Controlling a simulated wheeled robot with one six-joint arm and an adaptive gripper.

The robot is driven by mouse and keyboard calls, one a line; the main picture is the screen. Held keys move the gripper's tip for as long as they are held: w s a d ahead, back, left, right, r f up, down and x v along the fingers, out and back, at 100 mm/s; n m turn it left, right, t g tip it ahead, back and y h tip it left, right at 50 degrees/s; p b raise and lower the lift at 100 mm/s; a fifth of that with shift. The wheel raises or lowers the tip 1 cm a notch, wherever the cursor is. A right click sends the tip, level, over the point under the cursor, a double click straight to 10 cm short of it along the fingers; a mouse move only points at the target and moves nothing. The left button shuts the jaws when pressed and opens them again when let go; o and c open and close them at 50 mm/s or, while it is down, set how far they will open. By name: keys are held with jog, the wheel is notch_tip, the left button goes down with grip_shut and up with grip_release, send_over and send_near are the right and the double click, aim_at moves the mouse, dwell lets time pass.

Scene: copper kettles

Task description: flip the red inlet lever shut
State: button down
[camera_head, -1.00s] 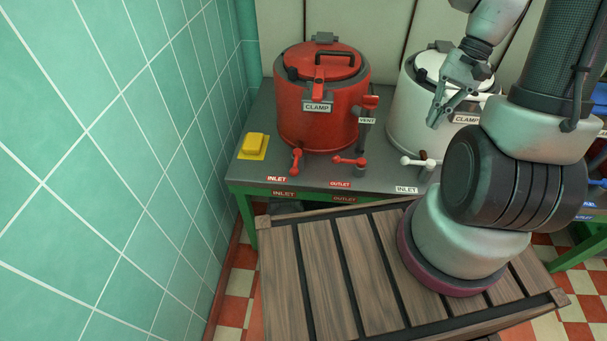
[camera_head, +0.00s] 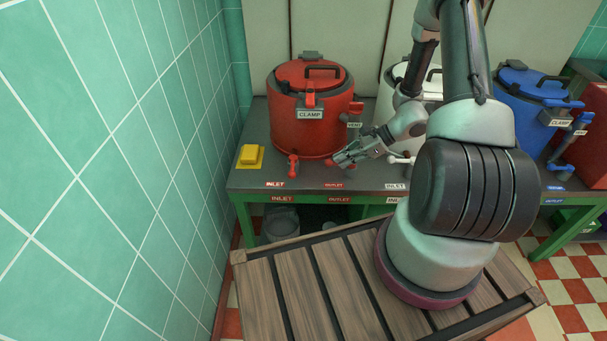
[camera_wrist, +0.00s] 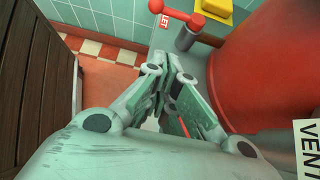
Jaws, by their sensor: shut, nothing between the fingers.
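The red kettle (camera_head: 300,128) stands at the left end of the bench. Its red inlet lever (camera_head: 293,166) is at its lower front left, with the handle pointing out toward the bench's front edge above the INLET label (camera_head: 275,184). In the wrist view the inlet lever (camera_wrist: 184,14) shows at the top, with its ball end toward the bench edge. My gripper (camera_head: 338,160) is shut and empty, to the right of the inlet lever and apart from it. It hides most of the red outlet lever. In the wrist view my fingers (camera_wrist: 164,68) point toward the inlet lever.
A yellow block (camera_head: 250,156) sits left of the inlet lever near the tiled wall. A white kettle (camera_head: 391,104) is partly behind my arm, and a blue kettle (camera_head: 524,110) stands farther right. A slatted wooden platform (camera_head: 300,290) lies in front of the bench.

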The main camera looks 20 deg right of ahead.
aim_at(292, 166)
jog(key=x, duration=0.9)
jog(key=shift+a+f, duration=0.15)
jog(key=shift+f, duration=0.05)
jog(key=a, duration=0.1)
jog(key=w+a, duration=0.1)
jog(key=a, duration=0.1)
jog(key=shift+a+r, duration=0.1)
jog(key=shift+r, duration=0.05)
jog(key=shift+w+a+r, duration=0.1)
jog(key=shift+w+a, duration=0.1)
jog(key=shift+a, duration=0.25)
